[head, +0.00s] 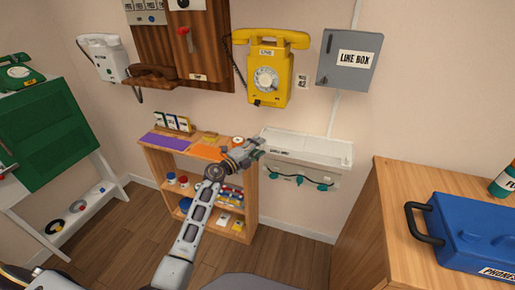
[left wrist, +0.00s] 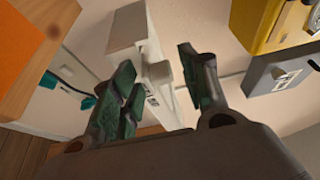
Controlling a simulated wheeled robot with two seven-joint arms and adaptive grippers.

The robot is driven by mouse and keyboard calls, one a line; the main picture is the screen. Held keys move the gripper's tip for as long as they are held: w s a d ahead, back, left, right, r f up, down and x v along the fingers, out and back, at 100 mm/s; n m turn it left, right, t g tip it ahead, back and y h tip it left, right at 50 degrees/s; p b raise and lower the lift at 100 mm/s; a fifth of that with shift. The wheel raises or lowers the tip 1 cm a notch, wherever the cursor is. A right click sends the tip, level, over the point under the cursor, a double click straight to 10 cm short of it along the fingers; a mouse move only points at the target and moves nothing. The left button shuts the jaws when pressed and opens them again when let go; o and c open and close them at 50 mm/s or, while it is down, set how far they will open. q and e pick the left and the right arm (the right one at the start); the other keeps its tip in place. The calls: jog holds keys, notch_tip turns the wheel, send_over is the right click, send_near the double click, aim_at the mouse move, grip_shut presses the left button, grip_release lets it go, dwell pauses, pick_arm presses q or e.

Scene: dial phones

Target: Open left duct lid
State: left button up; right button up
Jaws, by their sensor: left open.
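A white duct (head: 312,147) is fixed low on the wall, right of the wooden shelf, with a pale lid along its top. A small label sits near its left end, and teal cables with dark teal pieces (head: 300,181) show beneath it. My left gripper (head: 259,147) is open at the duct's left end. In the left wrist view the open fingers (left wrist: 158,76) stand either side of the white duct (left wrist: 128,32) and a small pale tab (left wrist: 160,74) on it. Nothing is clearly gripped; I cannot tell whether a finger touches. My right gripper is out of view.
The wooden shelf (head: 250,196) with small items stands beneath and behind my left arm. A yellow phone (head: 268,78) and a grey line box (head: 349,62) hang above the duct. A wooden cabinet (head: 400,190) with a blue toolbox (head: 480,235) stands at right.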

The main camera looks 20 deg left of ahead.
pick_arm(q)
jog(key=shift+w+d, duration=0.1)
jog(key=shift+w, duration=0.05)
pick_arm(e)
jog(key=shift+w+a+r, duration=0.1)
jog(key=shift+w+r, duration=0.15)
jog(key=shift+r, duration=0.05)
pick_arm(q)
jog(key=shift+c, duration=0.3)
grip_shut()
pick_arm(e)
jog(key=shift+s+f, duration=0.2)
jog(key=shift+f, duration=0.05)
pick_arm(q)
jog(key=shift+r, duration=0.1)
